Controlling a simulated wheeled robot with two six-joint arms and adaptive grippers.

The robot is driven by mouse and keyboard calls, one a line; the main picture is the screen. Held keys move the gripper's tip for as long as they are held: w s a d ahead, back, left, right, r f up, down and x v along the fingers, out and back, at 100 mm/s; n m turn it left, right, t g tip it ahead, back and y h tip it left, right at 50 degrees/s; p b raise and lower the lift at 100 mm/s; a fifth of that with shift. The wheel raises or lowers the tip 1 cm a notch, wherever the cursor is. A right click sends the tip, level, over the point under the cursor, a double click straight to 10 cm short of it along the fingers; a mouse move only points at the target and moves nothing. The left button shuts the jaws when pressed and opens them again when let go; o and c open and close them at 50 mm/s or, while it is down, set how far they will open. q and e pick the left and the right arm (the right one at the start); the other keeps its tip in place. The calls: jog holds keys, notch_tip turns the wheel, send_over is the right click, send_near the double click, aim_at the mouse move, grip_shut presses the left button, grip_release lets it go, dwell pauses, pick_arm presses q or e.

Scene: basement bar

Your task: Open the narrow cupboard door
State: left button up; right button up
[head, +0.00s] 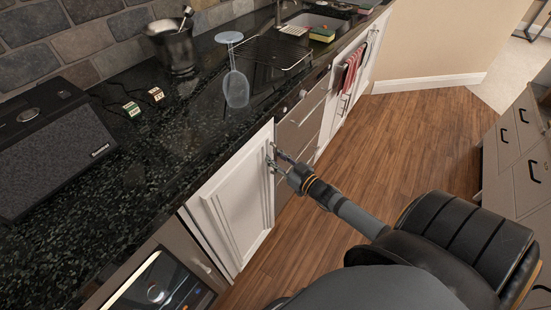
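The narrow cupboard door (232,205) is a white framed panel under the dark counter, at the picture's centre. It looks shut or nearly so; I cannot tell whether there is a small gap at its edge. My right gripper (274,158) is at the upper right edge of this door, where its handle is. The two fingertips reach the handle area, one above the other. The handle is mostly hidden by them, and I cannot tell whether they are closed on it. My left gripper is not in view.
Grey drawers (302,122) adjoin the door on the right. An appliance with a dark glass front (165,290) is at lower left. The counter (165,160) holds a speaker (50,140), a glass (236,85) and a metal bucket (174,48). Wooden floor (400,140) is clear; another cabinet (520,150) stands right.

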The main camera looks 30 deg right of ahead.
grip_shut()
dwell(0.4)
